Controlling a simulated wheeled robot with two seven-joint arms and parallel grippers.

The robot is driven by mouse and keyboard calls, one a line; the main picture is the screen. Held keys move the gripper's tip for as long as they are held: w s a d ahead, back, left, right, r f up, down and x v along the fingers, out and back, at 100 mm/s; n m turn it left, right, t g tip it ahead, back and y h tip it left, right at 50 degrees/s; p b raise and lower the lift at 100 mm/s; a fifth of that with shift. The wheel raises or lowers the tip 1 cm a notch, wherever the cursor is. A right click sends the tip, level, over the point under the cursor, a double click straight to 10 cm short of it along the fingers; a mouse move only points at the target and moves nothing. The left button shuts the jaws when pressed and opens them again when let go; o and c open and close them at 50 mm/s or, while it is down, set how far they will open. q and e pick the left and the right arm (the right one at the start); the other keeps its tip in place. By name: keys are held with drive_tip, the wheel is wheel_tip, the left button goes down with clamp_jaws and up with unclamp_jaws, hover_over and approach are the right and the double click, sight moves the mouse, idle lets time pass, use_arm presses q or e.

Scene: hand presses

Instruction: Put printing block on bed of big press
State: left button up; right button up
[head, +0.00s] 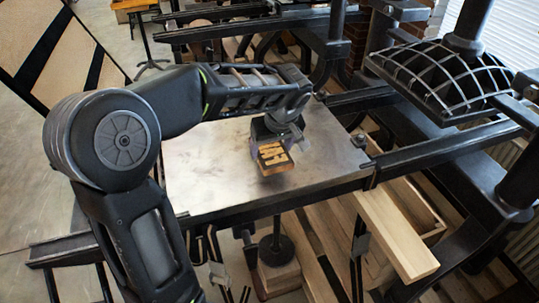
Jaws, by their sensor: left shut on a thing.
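The printing block (273,158) is a small dark block with an orange-tan face bearing raised letters. My left gripper (270,140) is shut on it, over the flat grey metal bed (205,165) of the big press. The block appears just above the bed, near its middle; I cannot tell whether it touches. My left arm comes in from the left and hides part of the bed's far side. The big press (445,80) has a black ribbed platen on the right, clear of the bed. My right gripper is out of view.
Black rails (450,143) and posts of the press stand on the right and behind. A pale wooden plank (397,235) juts out at the bed's right front. Wooden boards lie below. The bed's left part is bare.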

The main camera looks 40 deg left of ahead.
sight(273, 155)
use_arm(q)
drive_tip(key=shift+f, duration=0.35)
drive_tip(key=shift+f, duration=1.9)
drive_tip(key=shift+f, duration=0.2)
drive_tip(key=o, duration=1.7)
drive_tip(key=shift+r, duration=0.1)
drive_tip(key=shift+o, duration=0.2)
drive_tip(key=shift+r+p, duration=0.2)
drive_tip(key=shift+p, duration=0.1)
drive_tip(key=b+v, duration=0.1)
drive_tip(key=v, duration=1)
drive_tip(key=shift+s+d+r, duration=0.2)
drive_tip(key=shift+r, duration=0.15)
